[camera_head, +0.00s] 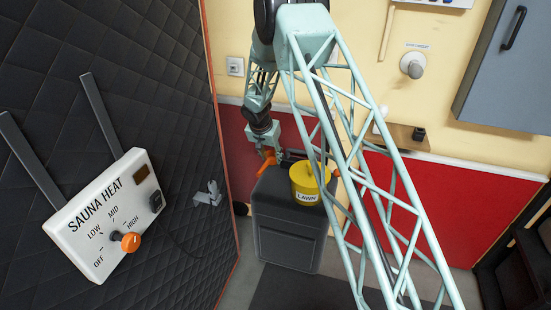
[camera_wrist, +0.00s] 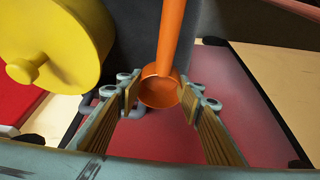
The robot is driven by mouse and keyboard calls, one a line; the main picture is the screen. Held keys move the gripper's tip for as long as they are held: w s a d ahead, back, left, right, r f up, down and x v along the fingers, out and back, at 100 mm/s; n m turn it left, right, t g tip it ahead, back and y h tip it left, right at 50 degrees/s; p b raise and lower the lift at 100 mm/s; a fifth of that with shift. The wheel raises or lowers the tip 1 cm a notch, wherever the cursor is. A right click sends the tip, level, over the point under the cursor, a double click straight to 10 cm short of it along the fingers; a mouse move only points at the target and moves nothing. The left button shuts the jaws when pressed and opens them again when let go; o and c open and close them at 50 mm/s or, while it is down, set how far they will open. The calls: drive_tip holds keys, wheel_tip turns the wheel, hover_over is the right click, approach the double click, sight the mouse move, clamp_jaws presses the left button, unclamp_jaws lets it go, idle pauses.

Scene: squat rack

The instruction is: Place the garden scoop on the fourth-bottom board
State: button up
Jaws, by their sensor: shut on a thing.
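The garden scoop (camera_head: 267,160) is orange. In the wrist view the scoop (camera_wrist: 168,50) shows a long handle running up and a round hollow end between the fingers. My gripper (camera_wrist: 160,97) is shut on it, with a wood-toned finger pad on each side. In the head view my gripper (camera_head: 267,148) is above the left part of a dark grey case, left of a yellow can. I cannot make out the fourth-bottom board in either view.
The yellow can (camera_head: 305,186), labelled LAWN, stands on the dark case (camera_head: 285,232); it is close left in the wrist view (camera_wrist: 60,45). A quilted wall with a sauna heat panel (camera_head: 108,215) is at left. A dark frame (camera_head: 515,255) stands lower right.

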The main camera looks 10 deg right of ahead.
drive_tip(key=p+v, duration=0.4)
drive_tip(key=v, duration=1.4)
wheel_tip(320, 180, up, 14)
drive_tip(key=p, duration=0.3)
hover_over(265, 164)
drive_tip(key=s+a, duration=0.3)
drive_tip(key=s, duration=0.4)
drive_tip(key=s+a+r+p, duration=0.1)
drive_tip(key=s+r+p, duration=0.2)
drive_tip(key=s+r, duration=0.6)
drive_tip(key=s+a+r+n+p, duration=0.1)
drive_tip(key=s+r+p, duration=0.2)
drive_tip(key=s+r, duration=0.7)
drive_tip(key=shift+a+r, duration=0.35)
drive_tip(key=shift+r, duration=0.6)
drive_tip(key=shift+a, duration=0.1)
